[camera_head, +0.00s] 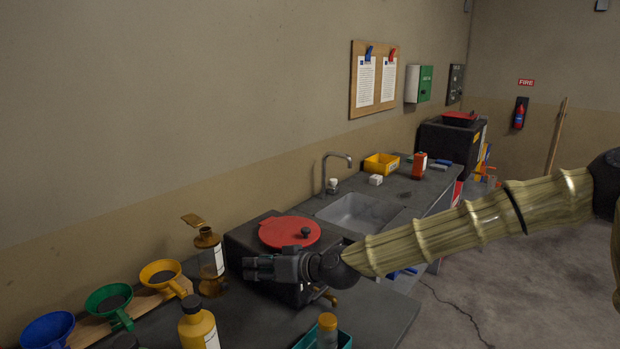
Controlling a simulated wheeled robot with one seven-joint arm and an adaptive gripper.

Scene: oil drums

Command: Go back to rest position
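My gripper (248,268) is at the end of my arm, which reaches in from the right edge. The gripper points left, in front of a black box (250,237) with a round red lid (289,232). An amber bottle (209,262) with a white label stands just left of the fingertips. I cannot tell if the fingers touch the box or the bottle. The fingers look close together, but their gap is too small to judge. No held object shows.
Blue, green and yellow funnels (161,273) sit in a wooden rack at left. A yellow bottle (198,326) and a teal tray (345,341) stand at the front. Behind are a sink (357,212), a tap and a yellow bin (381,164). Open floor lies to the right.

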